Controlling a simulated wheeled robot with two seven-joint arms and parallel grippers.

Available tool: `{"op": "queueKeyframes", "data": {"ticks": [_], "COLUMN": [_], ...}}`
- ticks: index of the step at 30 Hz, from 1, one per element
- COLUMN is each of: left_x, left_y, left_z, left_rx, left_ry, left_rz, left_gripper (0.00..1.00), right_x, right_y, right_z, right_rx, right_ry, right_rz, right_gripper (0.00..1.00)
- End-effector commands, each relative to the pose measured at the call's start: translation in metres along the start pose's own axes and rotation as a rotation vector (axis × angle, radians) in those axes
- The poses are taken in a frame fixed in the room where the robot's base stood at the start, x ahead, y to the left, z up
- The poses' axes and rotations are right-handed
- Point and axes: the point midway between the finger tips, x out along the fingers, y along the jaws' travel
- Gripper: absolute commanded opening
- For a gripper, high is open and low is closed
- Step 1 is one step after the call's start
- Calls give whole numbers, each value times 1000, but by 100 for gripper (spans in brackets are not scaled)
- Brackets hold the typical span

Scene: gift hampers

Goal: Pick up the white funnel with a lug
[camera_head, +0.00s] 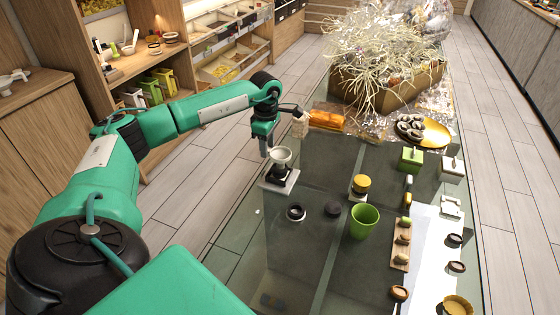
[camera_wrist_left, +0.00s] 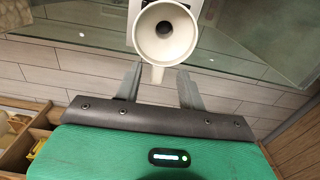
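The white funnel (camera_head: 281,156) sits mouth up in a dark holder on a small white-topped stand (camera_head: 280,182) at the table's left edge. In the left wrist view the funnel (camera_wrist_left: 165,32) shows its round mouth and dark hole, with its lug (camera_wrist_left: 153,74) pointing toward my gripper. My left gripper (camera_head: 265,150) is just left of the funnel. In the left wrist view the gripper (camera_wrist_left: 160,78) is open, with one finger on each side of the lug's end and a gap on both sides. My right gripper is not in view.
A green cup (camera_head: 364,221), a yellow-topped jar (camera_head: 361,184) and dark rings (camera_head: 296,212) stand on the glass table to the right. An orange packet (camera_head: 327,119) and a hamper box (camera_head: 388,88) lie behind. Table space just right of the stand is clear.

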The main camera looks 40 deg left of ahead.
Motion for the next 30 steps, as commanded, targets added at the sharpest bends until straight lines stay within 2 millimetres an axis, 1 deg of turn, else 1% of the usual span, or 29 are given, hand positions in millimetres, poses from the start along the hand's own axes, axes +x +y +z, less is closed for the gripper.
{"op": "queueKeyframes", "data": {"ticks": [1, 3, 6, 10, 14, 17, 18, 20, 21, 25, 30], "left_x": [6, 17, 26, 30, 30, 30, 30, 30, 30, 29, 29], "left_y": [2, 2, 2, 2, 2, 2, 2, 2, 2, 2, 2], "left_z": [1, 1, 1, 1, 1, 1, 1, 1, 1, 1, 1], "left_rx": [0, 0, 0, 0, 0, 0, 0, 0, 0, 0, 0], "left_ry": [0, 1, 1, 0, 0, 0, 0, 0, 0, -1, -1], "left_rz": [-3, -2, -1, 1, 1, 1, 1, 1, 1, 1, 1], "left_gripper": [40, 40, 40, 40, 40, 22, 14, 3, 0, 0, 0], "right_x": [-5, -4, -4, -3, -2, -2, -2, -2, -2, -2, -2], "right_y": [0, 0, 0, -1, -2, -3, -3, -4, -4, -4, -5], "right_z": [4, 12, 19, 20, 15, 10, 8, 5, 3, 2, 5], "right_rx": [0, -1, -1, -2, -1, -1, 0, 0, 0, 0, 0], "right_ry": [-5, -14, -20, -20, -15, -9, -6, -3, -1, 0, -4], "right_rz": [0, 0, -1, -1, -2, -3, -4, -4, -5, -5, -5], "right_gripper": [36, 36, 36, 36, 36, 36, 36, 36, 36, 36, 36]}}
